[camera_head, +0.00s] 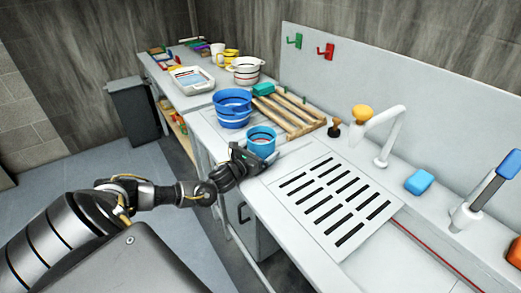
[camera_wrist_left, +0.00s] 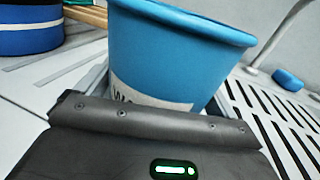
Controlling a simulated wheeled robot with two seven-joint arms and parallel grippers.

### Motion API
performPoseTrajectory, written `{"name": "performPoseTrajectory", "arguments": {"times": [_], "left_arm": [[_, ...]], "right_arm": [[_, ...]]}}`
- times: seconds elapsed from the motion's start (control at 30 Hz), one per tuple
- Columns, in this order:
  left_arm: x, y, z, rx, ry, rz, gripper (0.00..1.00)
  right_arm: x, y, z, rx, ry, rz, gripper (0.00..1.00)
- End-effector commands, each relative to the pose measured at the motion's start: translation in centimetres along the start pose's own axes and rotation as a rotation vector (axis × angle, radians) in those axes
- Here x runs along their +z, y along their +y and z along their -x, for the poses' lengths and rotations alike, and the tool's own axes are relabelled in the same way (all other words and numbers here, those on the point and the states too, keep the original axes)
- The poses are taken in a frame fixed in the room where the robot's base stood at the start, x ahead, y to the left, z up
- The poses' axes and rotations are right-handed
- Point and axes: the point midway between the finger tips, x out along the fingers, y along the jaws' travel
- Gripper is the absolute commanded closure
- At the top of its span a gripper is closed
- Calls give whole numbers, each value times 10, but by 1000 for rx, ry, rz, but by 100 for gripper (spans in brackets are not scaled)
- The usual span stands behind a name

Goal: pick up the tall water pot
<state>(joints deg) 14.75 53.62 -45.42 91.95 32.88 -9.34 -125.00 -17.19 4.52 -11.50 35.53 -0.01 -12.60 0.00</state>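The water pot is a tall blue pot (camera_head: 261,141) with a white label, standing upright on the white counter just left of the slotted drain panel. In the left wrist view the blue pot (camera_wrist_left: 175,55) fills the upper middle, and its label is partly hidden by my gripper. My left gripper (camera_head: 255,162) is low at the pot's near side, right up against it. Its fingertips are hidden, so I cannot tell whether they are closed on the pot. My right gripper is not in view.
A wider blue tub (camera_head: 233,121) stands just behind the pot, beside a wooden rack (camera_head: 290,115). The slotted drain panel (camera_head: 309,166), a white faucet (camera_head: 386,135) and a blue sponge (camera_head: 419,182) lie to the right. A dark bin (camera_head: 132,112) stands on the floor at left.

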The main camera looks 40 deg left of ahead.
Motion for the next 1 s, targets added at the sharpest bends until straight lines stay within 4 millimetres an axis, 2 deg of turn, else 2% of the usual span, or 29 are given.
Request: {"name": "performPoseTrajectory", "arguments": {"times": [0.03,0.33,0.63,0.77,0.9,1.0], "left_arm": [[0,0,0,0,0,0,13],[0,1,0,1,0,0,51],[4,1,0,0,-4,0,51],[12,0,0,0,-6,0,51],[34,0,0,-2,-9,-2,51],[56,4,22,-4,-4,-5,51]], "right_arm": [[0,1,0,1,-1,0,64],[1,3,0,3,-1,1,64],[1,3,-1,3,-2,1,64],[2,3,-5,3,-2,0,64],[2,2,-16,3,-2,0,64],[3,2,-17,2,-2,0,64]]}}
